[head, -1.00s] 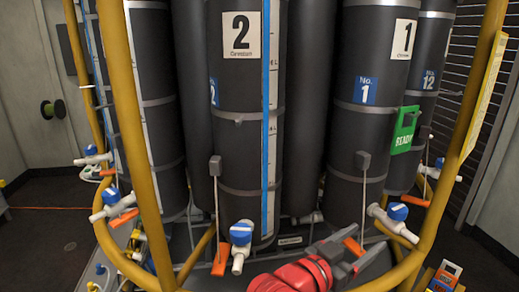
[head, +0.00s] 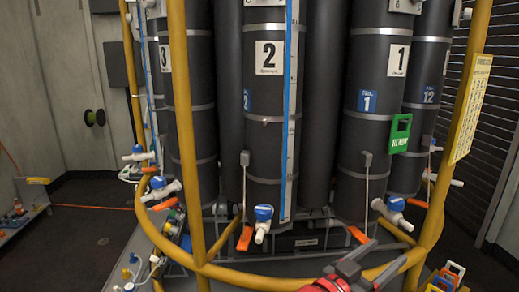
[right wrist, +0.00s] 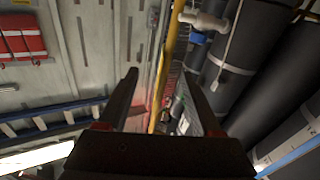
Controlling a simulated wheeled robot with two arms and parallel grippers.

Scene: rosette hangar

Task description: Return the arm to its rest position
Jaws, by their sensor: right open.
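My right gripper (head: 388,253) is at the bottom of the head view, beyond the red part of my right arm (head: 325,285). It is low in front of the dark cylinders and near the yellow hoop rail. In the right wrist view its two dark fingers (right wrist: 161,75) stand apart, with nothing held between them. A yellow post (right wrist: 165,62) and a white valve pipe (right wrist: 204,20) show beyond them. My left gripper is not in view.
Tall dark cylinders (head: 265,130) stand inside a yellow frame (head: 185,130) with a curved low rail. Blue-capped valves (head: 263,213) and orange handles stick out low down. A green tag (head: 400,133) hangs at right. Open dark floor (head: 95,235) lies at left.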

